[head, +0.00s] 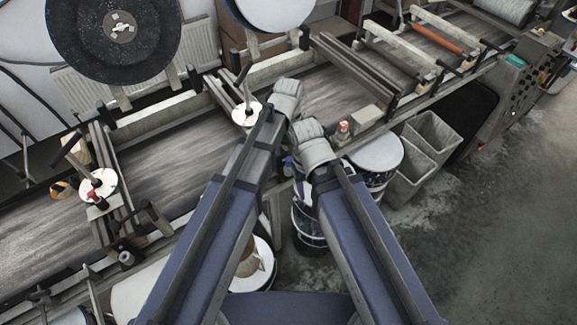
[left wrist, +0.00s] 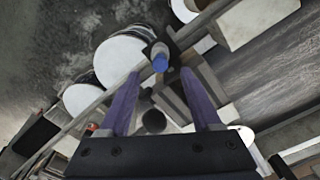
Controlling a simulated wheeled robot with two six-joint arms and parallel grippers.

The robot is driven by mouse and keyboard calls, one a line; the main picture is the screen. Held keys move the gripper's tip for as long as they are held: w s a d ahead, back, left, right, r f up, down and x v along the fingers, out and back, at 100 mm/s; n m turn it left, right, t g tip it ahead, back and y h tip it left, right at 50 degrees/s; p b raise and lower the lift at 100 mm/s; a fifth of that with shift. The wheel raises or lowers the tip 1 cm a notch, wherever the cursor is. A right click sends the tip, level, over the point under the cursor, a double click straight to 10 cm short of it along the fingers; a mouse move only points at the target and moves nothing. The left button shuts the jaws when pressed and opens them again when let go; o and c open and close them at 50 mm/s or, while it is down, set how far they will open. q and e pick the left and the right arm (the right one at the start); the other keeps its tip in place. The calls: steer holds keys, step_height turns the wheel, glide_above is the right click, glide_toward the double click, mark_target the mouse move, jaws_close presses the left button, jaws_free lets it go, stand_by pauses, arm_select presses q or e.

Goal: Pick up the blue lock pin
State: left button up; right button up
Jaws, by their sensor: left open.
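The blue lock pin (left wrist: 160,62) shows in the left wrist view as a short blue end on a dark grey fitting at the machine's edge. My left gripper (left wrist: 160,76) has its two purple fingers spread, one on each side of the blue end in the picture. I see no finger touching it, and the depth between them is hard to judge. In the head view my forearms and wrists cover this spot, and I cannot make out the pin there. The fingers of my right gripper are hidden behind its arm.
The conveyor belt (head: 175,185) runs diagonally behind my arms, with metal rails and posts along it. White-lidded buckets (head: 376,152) and grey bins (head: 432,137) stand along its front. A white-topped spindle (head: 98,184) is at the left. The floor (head: 490,200) at right is clear.

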mark_target(288, 159)
arm_select(q)
steer(key=shift+s+f+b, duration=0.15)
steer(key=shift+f+b, duration=1.15)
steer(key=shift+b, duration=0.05)
steer(key=shift+s+f+b, duration=0.15)
steer(key=shift+f+b, duration=1.15)
steer(key=shift+r, duration=0.1)
steer(key=shift+c, duration=0.2)
jaws_close()
